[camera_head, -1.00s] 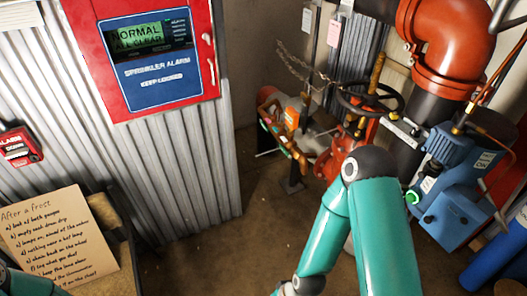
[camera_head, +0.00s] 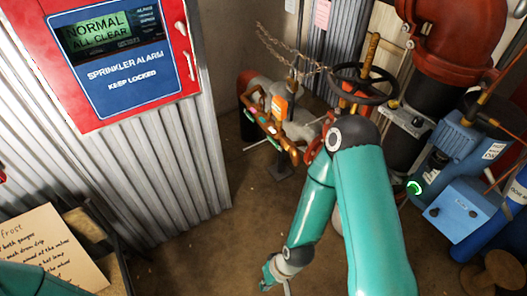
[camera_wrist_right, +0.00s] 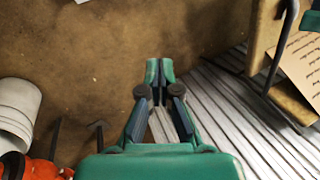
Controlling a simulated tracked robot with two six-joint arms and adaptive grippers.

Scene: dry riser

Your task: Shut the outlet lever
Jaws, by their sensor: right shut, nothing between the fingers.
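Low copper-coloured pipework (camera_head: 268,125) with an orange tag (camera_head: 279,106) stands by the back wall in the head view. I cannot tell which part there is the outlet lever. My right gripper (camera_head: 266,284) hangs low over the floor, well in front of the pipework and apart from it. In the right wrist view my right gripper (camera_wrist_right: 160,72) is shut and empty, with its fingertips together above the floor. My left gripper is out of view; only a teal piece of my left arm shows at the lower left.
A dark handwheel (camera_head: 365,82) and large red pipe (camera_head: 457,35) stand behind my right arm. A blue unit (camera_head: 460,208) is at right. The red alarm panel (camera_head: 115,60) hangs on corrugated metal, above a handwritten card (camera_head: 45,250). The middle floor is clear.

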